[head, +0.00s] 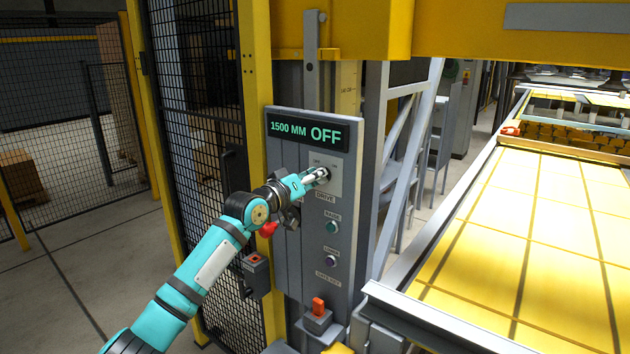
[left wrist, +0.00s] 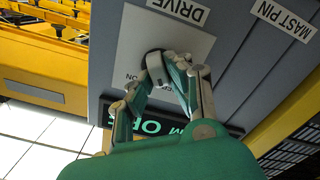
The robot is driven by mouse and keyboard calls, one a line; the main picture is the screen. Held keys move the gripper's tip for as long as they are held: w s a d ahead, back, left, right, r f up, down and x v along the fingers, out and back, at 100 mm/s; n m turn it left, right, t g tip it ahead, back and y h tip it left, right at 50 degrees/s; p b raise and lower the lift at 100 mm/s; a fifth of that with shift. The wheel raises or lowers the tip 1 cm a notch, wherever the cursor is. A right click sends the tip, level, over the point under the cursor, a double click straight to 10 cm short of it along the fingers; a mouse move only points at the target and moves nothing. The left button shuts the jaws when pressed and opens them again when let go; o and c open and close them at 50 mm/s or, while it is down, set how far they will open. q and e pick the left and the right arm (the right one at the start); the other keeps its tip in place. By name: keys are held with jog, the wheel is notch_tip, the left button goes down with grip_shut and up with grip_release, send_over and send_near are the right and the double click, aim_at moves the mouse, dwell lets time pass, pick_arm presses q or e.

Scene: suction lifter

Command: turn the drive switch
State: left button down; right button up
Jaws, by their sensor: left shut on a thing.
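The drive switch (head: 325,173) is a dark rotary knob on a light plate marked DRIVE, on the grey control panel (head: 348,225). The display (head: 308,133) above it reads 1500 MM OFF. My left gripper (head: 318,177) is at the switch, its fingers shut on the knob and partly hiding it. In the left wrist view, the fingers (left wrist: 172,75) close around the knob (left wrist: 155,68) in front of the upside-down DRIVE plate (left wrist: 190,45). The exact angle of the knob is hard to tell. My right gripper is not in view.
Below the switch are a green button (head: 331,227) and a dark button (head: 330,261). An orange-red switch (head: 318,306) sits lower on a grey box. A black mesh fence (head: 200,130) stands left of the panel. A yellow-topped bed (head: 500,240) lies to the right.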

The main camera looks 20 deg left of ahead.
pick_arm(q)
jog(key=shift+s+d+f+m+p, duration=0.1)
jog(key=shift+m+p, duration=0.05)
jog(key=shift+m, duration=2.5)
jog(key=shift+d+r+m+p, duration=0.1)
jog(key=shift+d+m, duration=0.05)
jog(key=shift+m, duration=2.45)
jog(key=shift+s+d+f+m+p, duration=0.1)
jog(key=shift+m+p, duration=0.05)
jog(key=shift+m, duration=2.5)
jog(key=c, duration=1.3)
grip_release()
jog(key=v, duration=1.2)
